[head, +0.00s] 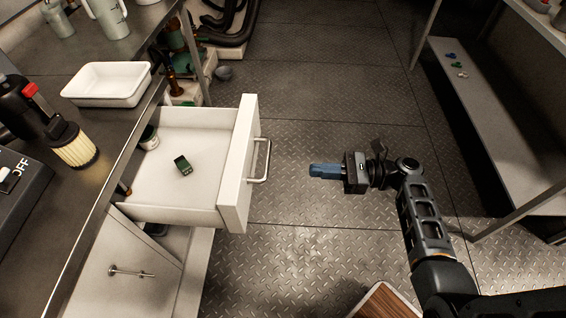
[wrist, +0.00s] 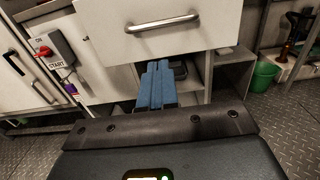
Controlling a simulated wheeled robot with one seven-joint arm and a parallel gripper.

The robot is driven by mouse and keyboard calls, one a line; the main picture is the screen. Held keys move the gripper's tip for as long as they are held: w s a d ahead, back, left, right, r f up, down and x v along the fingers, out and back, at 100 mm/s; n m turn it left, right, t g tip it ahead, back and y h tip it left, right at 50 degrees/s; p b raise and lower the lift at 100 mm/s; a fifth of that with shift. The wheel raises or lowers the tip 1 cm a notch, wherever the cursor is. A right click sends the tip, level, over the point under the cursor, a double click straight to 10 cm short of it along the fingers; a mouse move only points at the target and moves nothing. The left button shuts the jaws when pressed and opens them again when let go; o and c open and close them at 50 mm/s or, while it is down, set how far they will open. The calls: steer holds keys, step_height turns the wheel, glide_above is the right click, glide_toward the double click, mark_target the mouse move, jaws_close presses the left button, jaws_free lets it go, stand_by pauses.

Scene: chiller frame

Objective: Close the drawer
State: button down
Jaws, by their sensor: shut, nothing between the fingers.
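The white drawer (head: 182,160) stands pulled out from the cabinet under the dark counter in the head view. Its white front (head: 240,165) carries a metal bar handle (head: 262,160). A small dark green object lies in the drawer, and a jar stands at its back. My gripper (head: 312,171) has blue fingers, shut and empty. It is to the right of the handle, apart from it, and points left at the drawer. In the wrist view the drawer front (wrist: 155,45) and handle (wrist: 162,24) are above the blue fingers (wrist: 158,68).
A white tray (head: 108,80) and a black-and-red tool (head: 45,120) are on the counter. A shelf rack (head: 490,120) stands at the right. Metal floor lies open between. A green bucket (wrist: 264,76) is at the right of the wrist view.

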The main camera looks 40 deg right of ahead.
mark_target(252, 168)
steer(key=p+x, duration=0.1)
steer(key=x, duration=1.2)
steer(key=shift+w+a+f, duration=0.1)
steer(key=shift+w+a, duration=0.15)
steer(key=shift+w+a, duration=0.35)
steer(key=b+x, duration=0.2)
steer(key=x, duration=0.9)
steer(key=b+x, duration=0.3)
steer(key=x, duration=0.8)
steer(key=shift+w+a+f+b, duration=0.2)
steer(key=shift+w+a+b, duration=0.05)
steer(key=shift+a+b, duration=0.05)
steer(key=shift+w+a+r, duration=0.1)
steer(key=shift+w+a, duration=0.2)
steer(key=shift+w, duration=0.05)
steer(key=shift+a+r, duration=0.1)
steer(key=shift+w+a+r, duration=0.1)
